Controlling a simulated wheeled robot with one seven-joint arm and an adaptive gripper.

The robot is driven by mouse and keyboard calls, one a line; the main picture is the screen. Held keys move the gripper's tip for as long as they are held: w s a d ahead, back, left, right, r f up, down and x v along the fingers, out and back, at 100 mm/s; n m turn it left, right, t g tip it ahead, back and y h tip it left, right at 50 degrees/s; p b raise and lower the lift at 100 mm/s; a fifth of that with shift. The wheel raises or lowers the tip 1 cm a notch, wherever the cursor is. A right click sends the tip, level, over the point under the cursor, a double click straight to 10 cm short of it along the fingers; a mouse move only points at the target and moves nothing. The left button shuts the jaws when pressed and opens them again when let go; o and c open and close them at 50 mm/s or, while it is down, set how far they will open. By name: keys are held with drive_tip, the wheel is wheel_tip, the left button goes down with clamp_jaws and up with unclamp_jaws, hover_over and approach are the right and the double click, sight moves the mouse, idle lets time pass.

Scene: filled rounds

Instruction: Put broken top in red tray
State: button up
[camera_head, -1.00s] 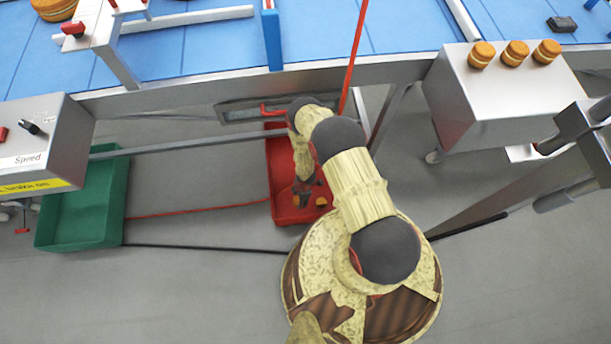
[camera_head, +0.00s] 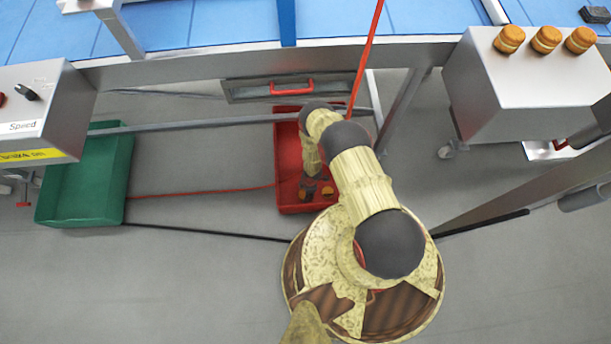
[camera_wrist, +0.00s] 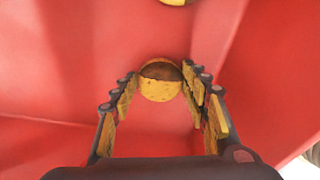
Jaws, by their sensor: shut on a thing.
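The red tray (camera_head: 289,150) lies on the floor under the conveyor, partly hidden by my arm. My gripper (camera_head: 308,186) is down inside the tray. In the wrist view my gripper (camera_wrist: 159,80) is shut on the broken top (camera_wrist: 160,88), a small round piece with a yellow-orange face and a brown part, between its fingertips. Red tray surfaces (camera_wrist: 85,60) surround it; whether it touches the tray floor I cannot tell. Another orange-yellow piece (camera_wrist: 178,2) shows at the top edge of the wrist view. The head view shows a small orange piece (camera_head: 328,191) in the tray beside the gripper.
A green tray (camera_head: 85,185) lies on the floor at left. A metal drawer with a red handle (camera_head: 292,87) is behind the red tray. The blue conveyor (camera_head: 220,22) runs above. A metal box (camera_head: 525,90) at right carries three orange round items (camera_head: 546,40).

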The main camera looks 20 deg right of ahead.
drive_tip(key=o, duration=0.3)
drive_tip(key=shift+f, duration=0.1)
drive_tip(key=o, duration=0.5)
drive_tip(key=shift+c, duration=0.2)
wheel_tip(320, 180, up, 12)
drive_tip(key=d+p, duration=0.1)
drive_tip(key=p, duration=0.4)
drive_tip(key=shift+s+d, duration=0.15)
drive_tip(key=shift+d, duration=0.05)
drive_tip(key=shift+r+p, duration=0.2)
drive_tip(key=shift+p, duration=0.1)
